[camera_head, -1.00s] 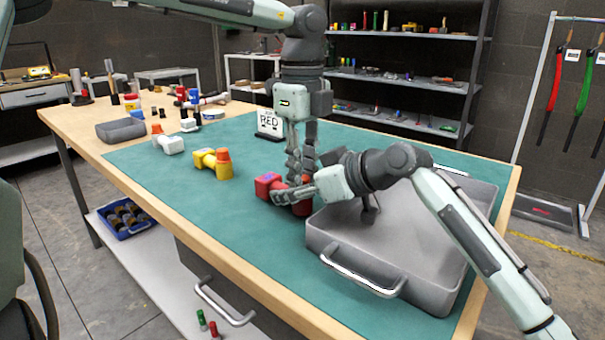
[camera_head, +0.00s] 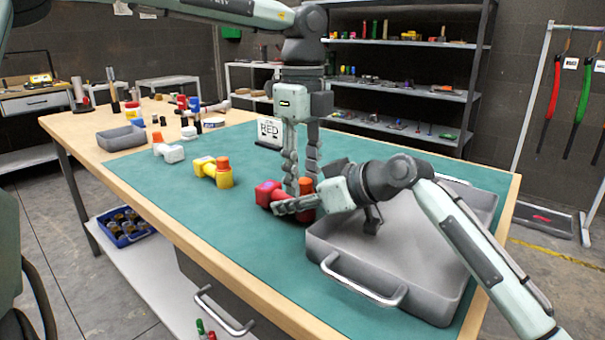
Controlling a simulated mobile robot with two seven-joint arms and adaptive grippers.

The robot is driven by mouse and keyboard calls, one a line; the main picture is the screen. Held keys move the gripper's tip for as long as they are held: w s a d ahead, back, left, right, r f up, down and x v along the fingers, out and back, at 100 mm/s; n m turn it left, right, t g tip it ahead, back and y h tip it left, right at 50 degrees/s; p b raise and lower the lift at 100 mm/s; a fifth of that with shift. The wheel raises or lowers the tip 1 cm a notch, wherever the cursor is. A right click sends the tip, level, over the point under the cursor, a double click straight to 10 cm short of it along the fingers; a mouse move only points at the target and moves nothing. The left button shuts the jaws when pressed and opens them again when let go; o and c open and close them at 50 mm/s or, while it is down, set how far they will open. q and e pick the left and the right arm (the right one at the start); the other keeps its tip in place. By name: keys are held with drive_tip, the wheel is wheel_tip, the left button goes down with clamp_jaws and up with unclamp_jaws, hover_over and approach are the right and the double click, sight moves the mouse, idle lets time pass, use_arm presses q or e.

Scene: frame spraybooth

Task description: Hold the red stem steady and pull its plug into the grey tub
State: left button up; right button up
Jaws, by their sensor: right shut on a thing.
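The red stem (camera_head: 266,193) lies on the green mat, left of the grey tub (camera_head: 356,277), with its blocky end to the left. An orange-red plug (camera_head: 305,184) shows at its right end, partly hidden by fingers. My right gripper (camera_head: 291,206) reaches in from the right, low over the mat, and is shut on the red stem. My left gripper (camera_head: 301,178) points straight down from above. Its two fingers are apart, around or just in front of the plug; the exact contact is hidden. The tub's floor looks empty under my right wrist.
A yellow stem with an orange plug (camera_head: 213,171) and a white one (camera_head: 167,149) stand to the left on the green mat (camera_head: 240,250). A sign reading RED (camera_head: 269,130) stands behind. A small grey tray (camera_head: 121,137) and clutter lie at the back left. The mat's front is clear.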

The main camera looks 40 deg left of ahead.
use_arm(q)
drive_tip(key=shift+o, duration=0.8)
use_arm(e)
drive_tip(key=shift+s+a+r, duration=0.1)
drive_tip(key=shift+r, duration=0.05)
use_arm(q)
drive_tip(key=shift+w+r, duration=0.1)
drive_tip(key=shift+r, duration=0.05)
wheel_tip(320, 180, up, 8)
drive_tip(key=shift+f, duration=0.15)
use_arm(e)
drive_tip(key=shift+s, duration=0.1)
drive_tip(key=o, duration=0.9)
drive_tip(key=shift+o, duration=0.2)
drive_tip(key=v, duration=1.2)
